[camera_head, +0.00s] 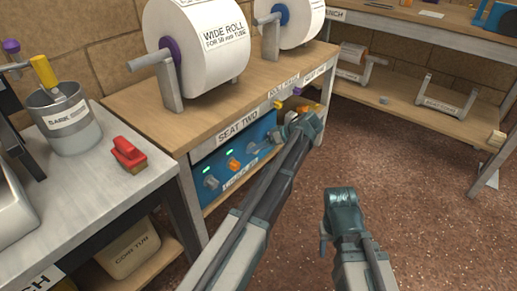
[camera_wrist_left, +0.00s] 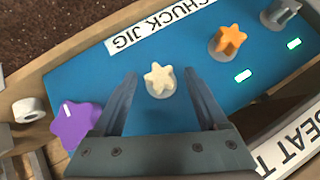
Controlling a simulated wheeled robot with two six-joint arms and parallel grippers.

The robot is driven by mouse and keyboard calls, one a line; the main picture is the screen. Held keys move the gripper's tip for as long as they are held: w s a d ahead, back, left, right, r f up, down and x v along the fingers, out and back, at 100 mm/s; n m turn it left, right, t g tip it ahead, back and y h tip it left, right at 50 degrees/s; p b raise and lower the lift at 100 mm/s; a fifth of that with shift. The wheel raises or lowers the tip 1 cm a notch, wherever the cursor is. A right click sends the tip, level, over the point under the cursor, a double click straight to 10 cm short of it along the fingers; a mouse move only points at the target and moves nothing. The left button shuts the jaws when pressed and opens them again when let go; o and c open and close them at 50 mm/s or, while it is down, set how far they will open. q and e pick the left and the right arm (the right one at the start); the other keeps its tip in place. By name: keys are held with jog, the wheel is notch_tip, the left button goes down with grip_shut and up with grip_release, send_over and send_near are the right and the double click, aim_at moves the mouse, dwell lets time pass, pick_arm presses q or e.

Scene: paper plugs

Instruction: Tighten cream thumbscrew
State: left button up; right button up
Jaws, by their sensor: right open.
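The cream thumbscrew (camera_wrist_left: 158,80) is a star-shaped knob on the blue chuck jig panel (camera_wrist_left: 140,120) in the left wrist view. My left gripper (camera_wrist_left: 160,76) is open, with one finger on each side of the thumbscrew and a gap to both. In the head view my left gripper (camera_head: 303,122) is at the right end of the blue panel (camera_head: 222,160) and hides the thumbscrew. My right gripper (camera_head: 341,200) is open and empty over the floor, away from the shelf.
A purple knob (camera_wrist_left: 76,122) is beside my left finger. An orange knob (camera_wrist_left: 228,39) and a grey knob (camera_wrist_left: 280,13) are on the panel. A wide paper roll (camera_head: 200,40) stands on the bench above. A red brush (camera_head: 129,154) lies on the left table.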

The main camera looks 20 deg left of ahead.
pick_arm(q)
jog(key=p+v, duration=0.8)
jog(key=v, duration=0.5)
jog(key=shift+d+r+p, duration=0.25)
jog(key=shift+p, duration=0.1)
jog(key=shift+s, duration=0.1)
